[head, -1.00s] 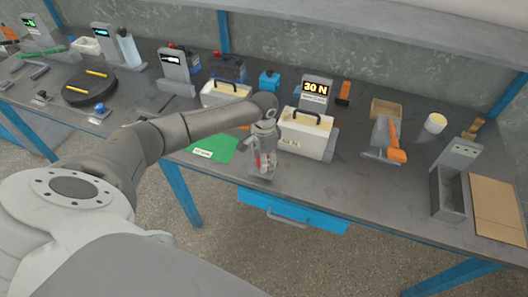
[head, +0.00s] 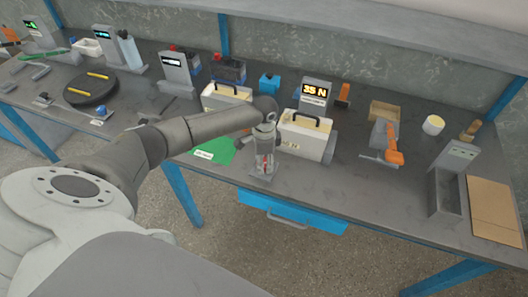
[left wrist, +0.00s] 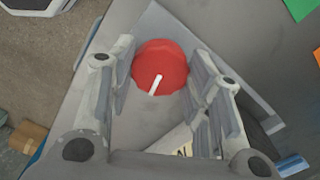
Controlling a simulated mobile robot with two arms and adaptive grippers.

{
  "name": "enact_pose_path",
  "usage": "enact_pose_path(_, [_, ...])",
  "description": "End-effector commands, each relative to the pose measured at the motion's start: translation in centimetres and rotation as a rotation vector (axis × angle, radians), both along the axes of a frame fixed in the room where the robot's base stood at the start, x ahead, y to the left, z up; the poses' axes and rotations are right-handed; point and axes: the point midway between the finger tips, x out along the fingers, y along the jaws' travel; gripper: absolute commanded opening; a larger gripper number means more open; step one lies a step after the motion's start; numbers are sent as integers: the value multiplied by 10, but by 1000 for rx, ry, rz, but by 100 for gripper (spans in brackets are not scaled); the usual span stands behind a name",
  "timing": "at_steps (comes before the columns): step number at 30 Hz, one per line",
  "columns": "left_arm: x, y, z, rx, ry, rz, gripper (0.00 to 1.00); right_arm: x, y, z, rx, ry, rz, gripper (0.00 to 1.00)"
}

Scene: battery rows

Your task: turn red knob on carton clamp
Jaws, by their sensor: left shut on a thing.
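My left gripper (head: 263,163) is at the front edge of the bench, left of the white carton (head: 300,143) with the black handle. The knob has a white pointer line, slanted toward the lower left of that view. In the head view the gripper mostly hides the knob. The clamp's display (head: 316,93) behind the carton reads 35 N. My right gripper is not in view.
A second white carton (head: 222,97) stands behind my left arm. A green sheet (head: 214,151) lies left of the gripper. An orange-handled tool (head: 394,157), a tape roll (head: 433,124) and a grey tray (head: 444,193) are to the right. A blue drawer (head: 300,213) hangs under the bench front.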

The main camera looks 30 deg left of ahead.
Motion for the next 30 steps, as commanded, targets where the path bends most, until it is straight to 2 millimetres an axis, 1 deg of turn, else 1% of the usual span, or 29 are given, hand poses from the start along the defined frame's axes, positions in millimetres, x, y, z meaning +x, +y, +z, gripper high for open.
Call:
enact_pose_path(2, [1, 0, 1, -2, -4, 1, 21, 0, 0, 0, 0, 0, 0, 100])
enact_pose_path(3, [1, 0, 1, -2, -4, 1, 47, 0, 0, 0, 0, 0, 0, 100])
enact_pose_path(8, [1, 0, 1, -1, -3, 1, 67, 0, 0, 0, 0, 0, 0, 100])
enact_pose_path(15, [0, 0, 0, 0, -1, 1, 67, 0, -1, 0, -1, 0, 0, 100])
enact_pose_path(17, [0, 0, 1, 0, -1, 1, 67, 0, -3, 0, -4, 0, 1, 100])
enact_pose_path(20, [1, 0, 6, -1, -3, 1, 67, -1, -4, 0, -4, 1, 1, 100])
enact_pose_path(23, [1, 0, 19, 0, -4, 1, 67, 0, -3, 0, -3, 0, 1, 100])
enact_pose_path(30, [2, 0, 70, -1, -6, 0, 67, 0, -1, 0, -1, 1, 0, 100])
